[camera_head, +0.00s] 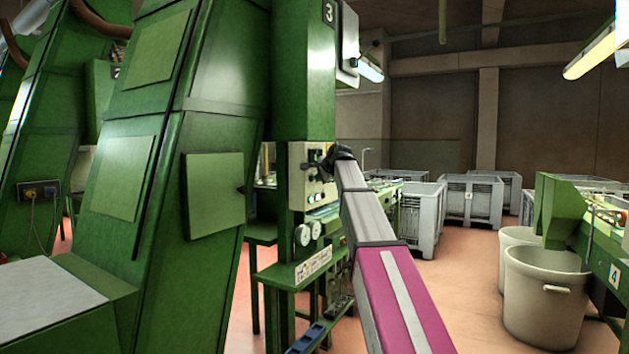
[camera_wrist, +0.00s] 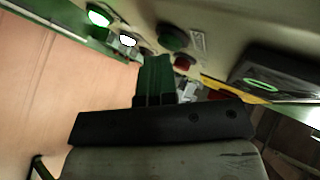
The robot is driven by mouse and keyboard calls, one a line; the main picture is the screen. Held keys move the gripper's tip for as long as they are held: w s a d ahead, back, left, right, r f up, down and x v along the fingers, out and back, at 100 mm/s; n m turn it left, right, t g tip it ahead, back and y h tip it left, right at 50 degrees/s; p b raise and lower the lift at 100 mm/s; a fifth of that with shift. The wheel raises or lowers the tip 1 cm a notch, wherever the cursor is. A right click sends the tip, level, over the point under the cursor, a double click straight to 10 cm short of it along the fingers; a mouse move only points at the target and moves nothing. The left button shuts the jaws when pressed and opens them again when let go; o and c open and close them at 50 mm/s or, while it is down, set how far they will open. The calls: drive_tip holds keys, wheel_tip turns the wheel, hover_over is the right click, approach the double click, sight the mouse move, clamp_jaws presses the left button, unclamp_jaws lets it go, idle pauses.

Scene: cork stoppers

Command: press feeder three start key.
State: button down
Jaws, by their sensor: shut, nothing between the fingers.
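Feeder three is the green machine marked with a 3 sign (camera_head: 329,11) in the head view. Its pale control panel (camera_head: 297,190) is partly hidden behind my arm's end. My gripper (camera_head: 326,162) is at the panel's upper right. In the wrist view my gripper (camera_wrist: 156,62) is shut and empty, its tips close to the panel. A green key (camera_wrist: 173,37) and a red key (camera_wrist: 183,62) are just right of the tips. I cannot tell whether the tips touch anything.
A lit green lamp (camera_wrist: 98,17) and a lit white lamp (camera_wrist: 127,40) are left on the panel. Two gauges (camera_head: 308,232) sit below the panel. Grey crates (camera_head: 470,198) stand behind; a round bin (camera_head: 545,295) stands right. Open floor lies between arm and bin.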

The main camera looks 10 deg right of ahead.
drive_tip(key=shift+s+d, duration=0.5)
drive_tip(key=shift+d, duration=0.2)
idle(0.3)
drive_tip(key=s+d, duration=0.1)
drive_tip(key=d, duration=0.1)
drive_tip(key=s+d, duration=0.2)
idle(0.4)
idle(0.4)
